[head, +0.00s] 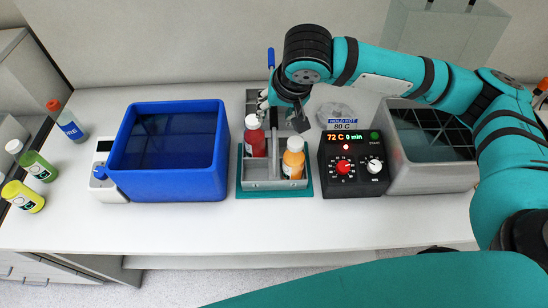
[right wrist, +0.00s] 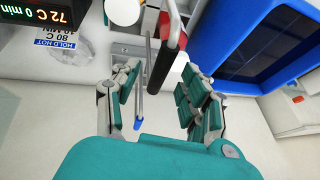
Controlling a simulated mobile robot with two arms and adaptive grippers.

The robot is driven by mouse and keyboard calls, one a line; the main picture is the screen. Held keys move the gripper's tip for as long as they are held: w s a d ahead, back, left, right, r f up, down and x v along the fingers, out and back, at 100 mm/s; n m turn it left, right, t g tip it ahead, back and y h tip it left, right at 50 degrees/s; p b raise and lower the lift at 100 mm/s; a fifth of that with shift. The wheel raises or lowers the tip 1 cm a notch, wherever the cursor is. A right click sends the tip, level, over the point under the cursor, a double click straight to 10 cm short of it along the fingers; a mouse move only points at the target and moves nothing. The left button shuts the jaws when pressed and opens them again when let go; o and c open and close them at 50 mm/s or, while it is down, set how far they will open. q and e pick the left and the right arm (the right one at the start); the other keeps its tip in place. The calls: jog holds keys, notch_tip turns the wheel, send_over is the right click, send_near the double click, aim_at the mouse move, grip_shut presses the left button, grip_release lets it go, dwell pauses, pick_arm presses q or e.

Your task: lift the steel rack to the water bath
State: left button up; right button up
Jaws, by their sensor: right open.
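The grey steel rack (head: 262,185) stands on a teal mat (head: 308,188) in the middle of the counter. The grey water bath (head: 425,180), holding dark liquid, is at the right, partly behind my right arm. My left gripper is out of view.
A blue tub (head: 165,184) of dark liquid stands left of the rack. A black control box (head: 352,165) reading 72 C, 0 min stands between rack and bath. Several bottles, including a green one (head: 40,168), are at the far left. The front counter strip is clear.

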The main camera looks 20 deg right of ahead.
aim_at(274, 112)
jog(key=x, duration=0.3)
jog(key=shift+w+f+p, duration=0.1)
jog(key=shift+p, duration=0.2)
jog(key=shift+c, duration=0.4)
grip_shut()
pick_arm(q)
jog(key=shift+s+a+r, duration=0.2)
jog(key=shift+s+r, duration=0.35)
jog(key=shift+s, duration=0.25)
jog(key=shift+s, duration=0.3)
pick_arm(e)
jog(key=shift+w+r, duration=0.1)
jog(key=shift+r, duration=0.1)
